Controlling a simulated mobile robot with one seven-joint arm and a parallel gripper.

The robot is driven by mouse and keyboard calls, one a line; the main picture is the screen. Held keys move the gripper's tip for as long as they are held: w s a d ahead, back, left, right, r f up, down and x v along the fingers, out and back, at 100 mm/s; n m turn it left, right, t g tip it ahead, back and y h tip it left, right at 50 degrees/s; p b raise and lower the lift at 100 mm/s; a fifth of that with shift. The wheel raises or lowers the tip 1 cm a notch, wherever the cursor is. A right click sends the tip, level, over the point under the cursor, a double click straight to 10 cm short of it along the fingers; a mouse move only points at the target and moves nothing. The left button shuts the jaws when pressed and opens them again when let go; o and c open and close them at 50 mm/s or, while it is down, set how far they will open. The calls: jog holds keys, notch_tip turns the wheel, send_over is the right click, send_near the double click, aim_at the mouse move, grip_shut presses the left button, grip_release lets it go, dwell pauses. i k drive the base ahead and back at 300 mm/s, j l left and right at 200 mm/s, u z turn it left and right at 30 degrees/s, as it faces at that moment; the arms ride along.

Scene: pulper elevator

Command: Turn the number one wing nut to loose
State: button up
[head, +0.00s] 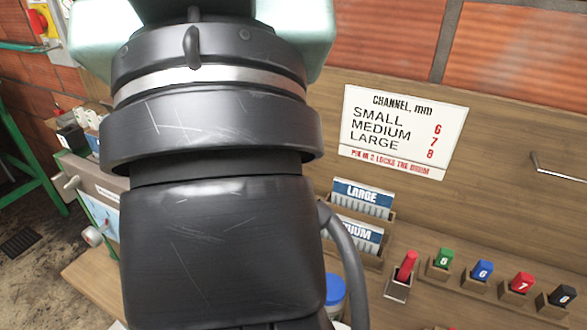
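My own dark arm fills the middle of the head view and hides much of what is behind it. My gripper is not in view. No wing nut can be made out for certain. At the left, partly behind my arm, stands a machine with a green and grey body (97,184). A pale knob-like part (72,182) sticks out of its side, and a second rounded pale part (94,236) sits lower. I cannot tell whether either is a wing nut, and no number one label is readable.
A sign (402,132) lists channel sizes on the wooden back panel. Card holders marked LARGE (362,196) stand below it. A red-handled piece (405,265) and several numbered coloured blocks (482,270) line the shelf at right. A blue-lidded jar (334,292) is beside my arm.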

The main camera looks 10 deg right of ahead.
aim_at(65, 186)
jog(key=i+j, duration=0.15)
jog(key=j, duration=0.25)
jog(key=i+j, duration=0.15)
jog(key=j, duration=0.25)
jog(key=i+j, duration=0.1)
jog(key=j, duration=0.3)
jog(key=i+j, duration=0.15)
jog(key=j, duration=0.25)
jog(key=u, duration=0.05)
